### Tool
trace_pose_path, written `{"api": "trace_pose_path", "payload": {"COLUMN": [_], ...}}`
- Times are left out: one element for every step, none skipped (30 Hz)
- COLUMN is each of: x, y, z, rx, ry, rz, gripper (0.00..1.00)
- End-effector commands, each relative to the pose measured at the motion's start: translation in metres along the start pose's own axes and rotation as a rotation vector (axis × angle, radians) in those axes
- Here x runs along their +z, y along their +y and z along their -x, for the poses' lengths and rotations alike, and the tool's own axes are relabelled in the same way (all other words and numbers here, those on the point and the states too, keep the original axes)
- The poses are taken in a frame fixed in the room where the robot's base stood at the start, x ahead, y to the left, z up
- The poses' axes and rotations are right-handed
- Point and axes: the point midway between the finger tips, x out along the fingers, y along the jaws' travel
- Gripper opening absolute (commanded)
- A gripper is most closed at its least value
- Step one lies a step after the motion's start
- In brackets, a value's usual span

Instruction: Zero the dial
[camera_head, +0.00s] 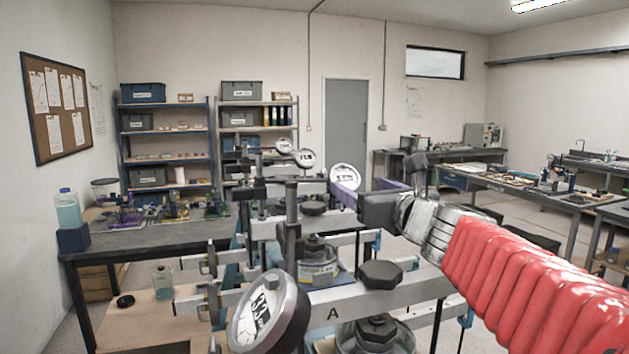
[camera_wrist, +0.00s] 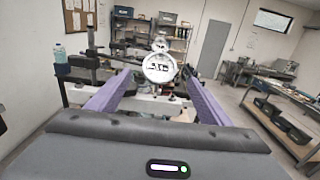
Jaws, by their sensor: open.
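Several round white dials stand on the lever frames. The nearest dial (camera_head: 262,315) is large, tilted, and seems to read about 33. Another dial (camera_head: 345,178) stands just beyond my gripper (camera_head: 362,192). A farther dial (camera_head: 304,158) seems to read 17.5, and a smaller one (camera_head: 284,146) is behind it. In the wrist view a dial (camera_wrist: 158,68) shows between the two purple fingers of my gripper (camera_wrist: 158,85), ahead of the tips; its digits are too small to read. My gripper is open and empty. I cannot tell which dial the task means.
A grey beam marked A (camera_head: 335,305) with dark knobs (camera_head: 380,274) and jars lies in front, below my arm. Left is a bench (camera_head: 140,240) with a bottle (camera_head: 67,208). Shelves (camera_head: 165,150) and a grey door (camera_head: 346,120) are behind. Workbenches (camera_head: 500,180) stand right.

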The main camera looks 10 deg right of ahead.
Motion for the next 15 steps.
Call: {"api": "trace_pose_path", "payload": {"x": [0.0, -0.001, -0.001, 0.0, 0.0, -0.001, -0.001, 0.0, -0.001, -0.001, -0.001, 0.0, -0.001, -0.001, 0.0], "y": [0.001, 0.001, 0.001, 0.001, 0.001, 0.001, 0.001, 0.001, 0.001, 0.001, 0.001, 0.001, 0.001, 0.001, 0.001], "z": [-0.007, -0.01, -0.015, -0.018, -0.022, -0.027, -0.03, -0.033, -0.038, -0.042, -0.045, -0.05, -0.053, -0.056, -0.06], "rx": [0.002, 0.002, 0.002, 0.002, 0.002, 0.002, 0.002, 0.002, 0.002, 0.002, 0.002, 0.002, 0.002, 0.002, 0.002], "ry": [0.001, 0.001, 0.001, 0.001, 0.0, 0.001, 0.001, 0.0, 0.001, 0.002, 0.001, 0.0, 0.001, 0.001, 0.0], "rz": [-0.001, 0.0, 0.0, 0.0, 0.0, -0.001, -0.001, 0.0, 0.001, 0.0, 0.0, 0.0, -0.001, 0.0, 0.0], "gripper": [0.73, 0.73, 0.73, 0.73, 0.73, 0.73, 0.73, 0.73, 0.73, 0.73, 0.73, 0.73, 0.73, 0.73, 0.73]}}
